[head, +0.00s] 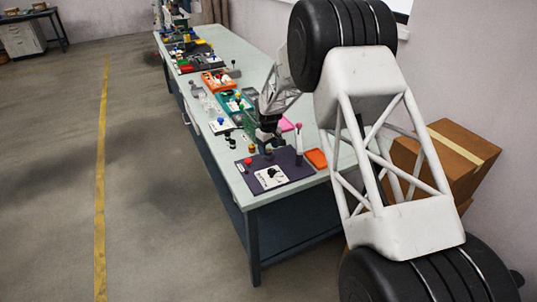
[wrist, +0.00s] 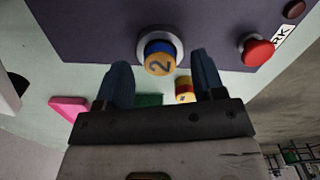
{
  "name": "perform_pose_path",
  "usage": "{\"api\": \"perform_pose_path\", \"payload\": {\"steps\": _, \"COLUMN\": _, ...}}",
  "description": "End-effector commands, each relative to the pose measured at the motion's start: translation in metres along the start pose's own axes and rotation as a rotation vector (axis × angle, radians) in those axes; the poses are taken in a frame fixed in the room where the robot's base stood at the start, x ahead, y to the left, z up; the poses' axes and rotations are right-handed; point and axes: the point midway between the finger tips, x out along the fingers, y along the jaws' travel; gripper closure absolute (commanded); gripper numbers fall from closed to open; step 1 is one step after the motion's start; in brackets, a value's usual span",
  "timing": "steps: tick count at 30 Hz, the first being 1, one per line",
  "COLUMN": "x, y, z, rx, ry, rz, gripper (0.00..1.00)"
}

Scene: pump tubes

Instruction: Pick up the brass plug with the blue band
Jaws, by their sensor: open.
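The brass plug with the blue band (wrist: 160,62) stands in a round metal socket on a dark purple panel in the wrist view. Its brass top carries a dark "2", and the blue band shows along its far side. My gripper (wrist: 160,70) is open, one finger on each side of the plug in the picture, with visible gaps. I cannot tell how far the fingertips are above it. In the head view my gripper (head: 268,142) is low over the back edge of the panel, and the plug's band cannot be made out there.
A red-banded yellow plug (wrist: 184,92) is near the right finger. A red knob (wrist: 257,50) stands on the purple panel (head: 288,172) to the right. A pink piece (wrist: 70,108) lies at left. An orange tray (head: 316,158) sits beside the panel; the bench holds more parts farther back.

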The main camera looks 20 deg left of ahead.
Motion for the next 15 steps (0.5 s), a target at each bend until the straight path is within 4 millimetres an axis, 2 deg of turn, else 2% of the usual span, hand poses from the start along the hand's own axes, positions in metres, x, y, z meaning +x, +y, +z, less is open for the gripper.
{"api": "perform_pose_path", "payload": {"steps": 5, "x": 0.011, "y": 0.0, "z": 0.0001, "rx": 0.0, "ry": -0.001, "rz": 0.0, "gripper": 0.37}}
{"api": "perform_pose_path", "payload": {"steps": 15, "x": 0.0114, "y": 0.0, "z": 0.0002, "rx": 0.0, "ry": 0.0, "rz": 0.0, "gripper": 0.37}}
